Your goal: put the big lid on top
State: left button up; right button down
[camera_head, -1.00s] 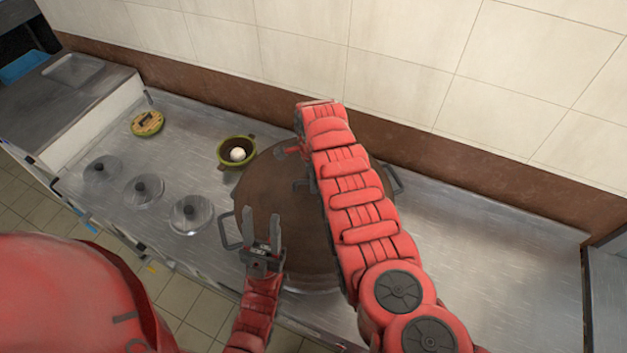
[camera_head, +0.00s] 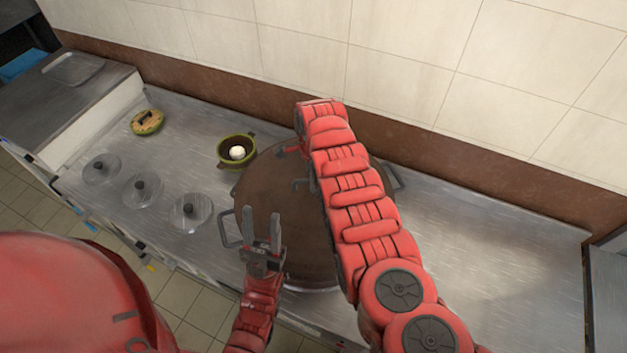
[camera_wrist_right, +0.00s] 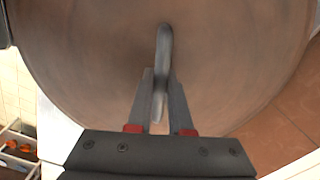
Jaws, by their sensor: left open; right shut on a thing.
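The big lid (camera_head: 285,205) is a wide brown disc over the large stockpot, whose side handles (camera_head: 229,228) stick out at its left and right. It hides the pot's mouth, and I cannot tell whether it rests flat on the rim. In the right wrist view the lid (camera_wrist_right: 90,60) fills most of the picture. In the head view my right arm covers part of the lid. My left gripper (camera_head: 262,222) is open and empty, in front of the lid's near left part.
Three clear lids with black knobs (camera_head: 190,211) lie on the steel counter (camera_head: 475,255) at the left. A small green pot (camera_head: 222,158) with a white thing inside stands behind the stockpot. A green-yellow round object (camera_head: 147,122) lies farther left. The counter's right part is clear, with a tiled wall behind.

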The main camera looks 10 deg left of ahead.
jog(key=shift+f, duration=0.15)
jog(key=c, duration=1.1)
grip_release()
notch_tip(320, 180, up, 9)
jog(key=p, duration=0.7)
jog(key=shift+s+f+p, duration=0.1)
jog(key=shift+p, duration=0.25)
jog(key=shift+r+p, duration=0.8)
jog(key=shift+r, duration=0.35)
